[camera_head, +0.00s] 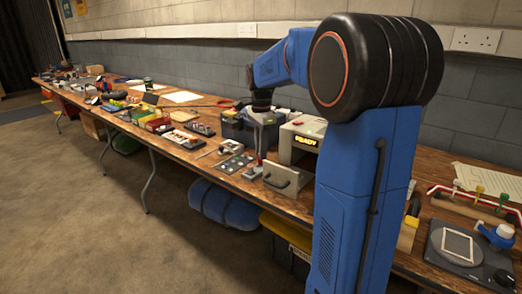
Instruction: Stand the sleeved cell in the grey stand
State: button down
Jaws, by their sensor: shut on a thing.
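My gripper (259,152) points down over the bench, left of the box reading READY. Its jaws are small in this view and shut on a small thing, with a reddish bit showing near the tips. I cannot make out whether this is the sleeved cell. A flat grey plate (235,166) with several pale round spots lies on the bench just left of the jaws. I cannot tell whether it is the grey stand; no stand is clearly seen. My blue arm hides part of the bench on the right.
The pale box (300,144) has a lit READY display and a grey panel with a handle (280,180) in front. A dark crate (236,127) stands behind my gripper. Several tools and bins crowd the bench (215,170) leftward. A scale-like device (458,247) sits at right.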

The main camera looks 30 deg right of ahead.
jog(key=shift+f, duration=1)
dwell(1.1)
jog(key=c, duration=1.6)
grip_release()
jog(key=shift+o, duration=0.2)
jog(key=shift+r, duration=3.5)
jog(key=shift+w, duration=0.15)
